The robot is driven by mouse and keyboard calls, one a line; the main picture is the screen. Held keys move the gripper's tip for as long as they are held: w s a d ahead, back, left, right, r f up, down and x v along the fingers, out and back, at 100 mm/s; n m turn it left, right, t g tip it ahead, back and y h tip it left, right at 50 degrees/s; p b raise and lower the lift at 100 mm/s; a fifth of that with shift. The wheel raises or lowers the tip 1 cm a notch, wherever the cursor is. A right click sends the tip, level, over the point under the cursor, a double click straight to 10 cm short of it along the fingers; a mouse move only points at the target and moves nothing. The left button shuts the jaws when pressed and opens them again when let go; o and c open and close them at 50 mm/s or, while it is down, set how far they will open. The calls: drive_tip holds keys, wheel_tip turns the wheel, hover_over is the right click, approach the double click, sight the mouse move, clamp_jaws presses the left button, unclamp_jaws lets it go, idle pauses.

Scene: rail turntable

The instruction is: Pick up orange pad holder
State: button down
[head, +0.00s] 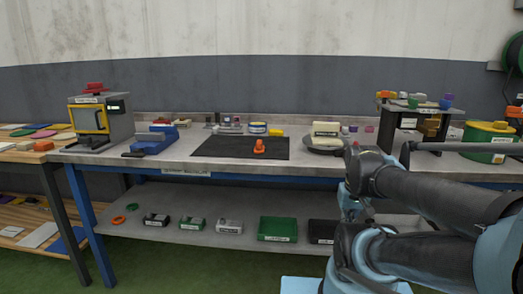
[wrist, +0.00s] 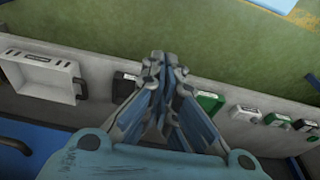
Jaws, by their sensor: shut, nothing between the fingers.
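The orange pad holder (head: 259,147) looks like a small orange piece with a rounded knob on top. It sits on the black mat (head: 215,147) on the workbench in the head view. It does not show in the wrist view. My gripper (wrist: 165,60) is shut and empty in the wrist view, with its fingertips together. It is over the bins of the lower shelf in that picture, away from the pad holder. In the head view my arm fills the lower right, and I cannot make out the fingers.
A blue tool (head: 155,138) and a grey machine with a yellow-framed door (head: 98,120) stand left of the mat. A cream block on a round base (head: 325,135) stands right. Bins, including a green one (head: 277,229), line the lower shelf.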

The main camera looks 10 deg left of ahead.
idle(0.3)
drive_tip(key=c, duration=2)
unclamp_jaws()
drive_tip(key=shift+r, duration=0.1)
drive_tip(key=o, duration=1.3)
drive_tip(key=shift+n, duration=0.8)
drive_tip(key=r, duration=0.1)
drive_tip(key=w+r, duration=0.1)
drive_tip(key=r, duration=0.1)
drive_tip(key=w+a+r, duration=0.1)
drive_tip(key=shift+a+r, duration=0.1)
drive_tip(key=shift+r, duration=0.25)
wheel_tip(320, 180, up, 28)
drive_tip(key=n+g, duration=0.2)
drive_tip(key=n, duration=1.4)
hover_over(259, 141)
drive_tip(key=f, duration=1.1)
drive_tip(key=shift+d, duration=0.2)
drive_tip(key=shift+a+f, duration=0.15)
drive_tip(key=shift+f, duration=2.6)
